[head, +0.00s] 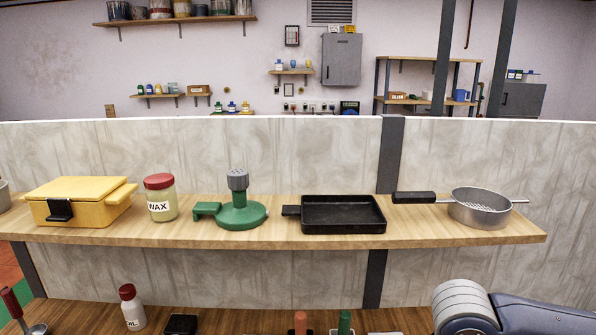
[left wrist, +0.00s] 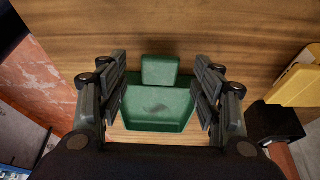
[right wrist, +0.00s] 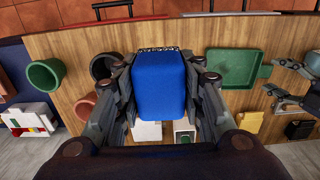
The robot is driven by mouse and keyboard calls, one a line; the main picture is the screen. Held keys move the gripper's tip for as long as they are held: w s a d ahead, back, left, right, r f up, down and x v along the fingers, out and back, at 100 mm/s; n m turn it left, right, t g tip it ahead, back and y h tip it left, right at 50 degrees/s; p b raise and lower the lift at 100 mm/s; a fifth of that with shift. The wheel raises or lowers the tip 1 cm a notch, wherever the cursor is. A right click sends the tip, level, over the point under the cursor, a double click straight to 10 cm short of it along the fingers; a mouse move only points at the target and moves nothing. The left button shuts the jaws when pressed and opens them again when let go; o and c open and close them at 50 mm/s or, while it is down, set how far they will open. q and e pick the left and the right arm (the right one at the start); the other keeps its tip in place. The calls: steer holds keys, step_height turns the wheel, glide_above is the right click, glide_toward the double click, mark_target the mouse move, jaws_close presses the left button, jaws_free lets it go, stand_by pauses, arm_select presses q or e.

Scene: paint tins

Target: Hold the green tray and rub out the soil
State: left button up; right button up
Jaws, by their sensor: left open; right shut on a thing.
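The green tray (left wrist: 150,122) shows in the left wrist view, with a square green tab (left wrist: 160,71) at its far side. A dark soil smudge (left wrist: 158,108) is on its floor. My left gripper (left wrist: 162,82) is open, its fingers to either side of the tab and tray. In the right wrist view my right gripper (right wrist: 160,62) is shut on a blue block (right wrist: 161,90) with a dark speckled far edge. Neither gripper shows in the head view.
A yellow box (left wrist: 298,80) stands right of the green tray. In the right wrist view a green pot (right wrist: 45,75) and a dark green flat thing (right wrist: 230,72) are around the block.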

arm_select(q)
steer(key=shift+b+x, duration=0.4)
steer(key=shift+x, duration=0.6)
arm_select(e)
steer(key=shift+f, duration=0.7)
arm_select(q)
steer(key=shift+c, duration=0.6)
jaws_close()
steer(key=shift+o, duration=0.6)
jaws_free()
steer(key=shift+p+v, duration=0.7)
steer(key=shift+v, duration=0.25)
arm_select(e)
steer(key=shift+r, duration=0.7)
